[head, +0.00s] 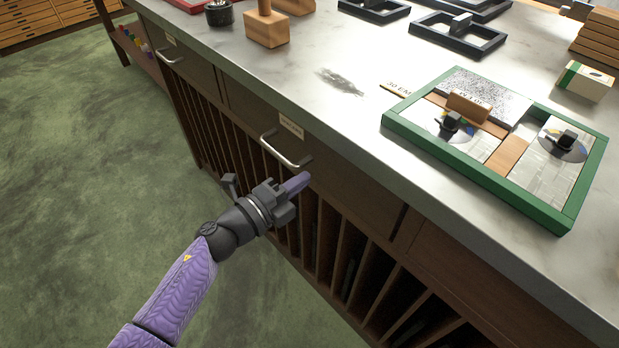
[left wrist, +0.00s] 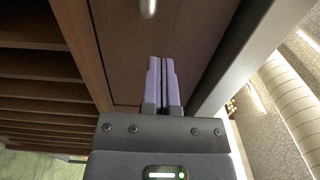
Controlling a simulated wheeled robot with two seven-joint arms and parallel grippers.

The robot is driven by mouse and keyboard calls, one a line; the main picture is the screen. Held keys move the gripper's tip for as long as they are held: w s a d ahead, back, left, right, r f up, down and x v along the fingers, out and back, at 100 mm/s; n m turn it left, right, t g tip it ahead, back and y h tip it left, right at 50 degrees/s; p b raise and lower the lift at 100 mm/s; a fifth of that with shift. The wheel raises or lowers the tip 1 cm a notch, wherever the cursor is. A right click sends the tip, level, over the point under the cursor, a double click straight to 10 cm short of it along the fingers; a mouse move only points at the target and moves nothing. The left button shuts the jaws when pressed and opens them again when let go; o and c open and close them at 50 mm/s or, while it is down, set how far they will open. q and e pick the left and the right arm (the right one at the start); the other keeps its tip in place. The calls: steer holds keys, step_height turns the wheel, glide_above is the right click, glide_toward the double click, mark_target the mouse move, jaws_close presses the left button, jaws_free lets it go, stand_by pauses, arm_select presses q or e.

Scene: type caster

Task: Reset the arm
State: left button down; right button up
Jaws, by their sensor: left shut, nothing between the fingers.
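My left gripper (head: 297,184) is in front of the wooden cabinet, just below a drawer's metal handle (head: 287,151). Its purple fingers are shut together with nothing between them, as the left wrist view (left wrist: 161,85) also shows. The drawer front (head: 345,170) behind it is closed. In the left wrist view the handle's end (left wrist: 148,8) shows at the top, apart from the fingertips. My right gripper is not in view.
A green-framed tray (head: 480,170) with round pieces and wooden blocks lies on the worktop (head: 330,50). Black frames (head: 457,36), a wooden block (head: 266,30) and a small box (head: 584,82) stand farther back. Open slots (head: 345,262) lie under the drawers. Green floor (head: 80,150) is clear at left.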

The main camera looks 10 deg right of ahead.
arm_select(q)
steer(key=p+v, duration=0.2)
steer(key=v, duration=0.8)
steer(key=s+a+f+n+y+p, duration=0.2)
steer(key=s+a+f+n+y, duration=0.35)
steer(key=f+n, duration=0.3)
steer(key=s+a+f+n+y+p, duration=0.2)
steer(key=s+a+f+n+y, duration=0.2)
steer(key=a+f+n+y, duration=0.35)
steer(key=s+a+f+n+g+y+p, duration=0.1)
steer(key=s+f+n+g, duration=0.2)
steer(key=s, duration=0.8)
steer(key=s+a+f+n+g+y+p, duration=0.1)
steer(key=s+f+n+g, duration=0.3)
steer(key=s, duration=0.7)
steer(key=s+a+f+n+g, duration=0.2)
steer(key=s+f+n+g, duration=0.1)
steer(key=s, duration=0.8)
steer(key=shift+f+n+g+y+p, duration=0.25)
steer(key=shift+n+g+y+p, duration=0.05)
steer(key=shift+y+p, duration=0.1)
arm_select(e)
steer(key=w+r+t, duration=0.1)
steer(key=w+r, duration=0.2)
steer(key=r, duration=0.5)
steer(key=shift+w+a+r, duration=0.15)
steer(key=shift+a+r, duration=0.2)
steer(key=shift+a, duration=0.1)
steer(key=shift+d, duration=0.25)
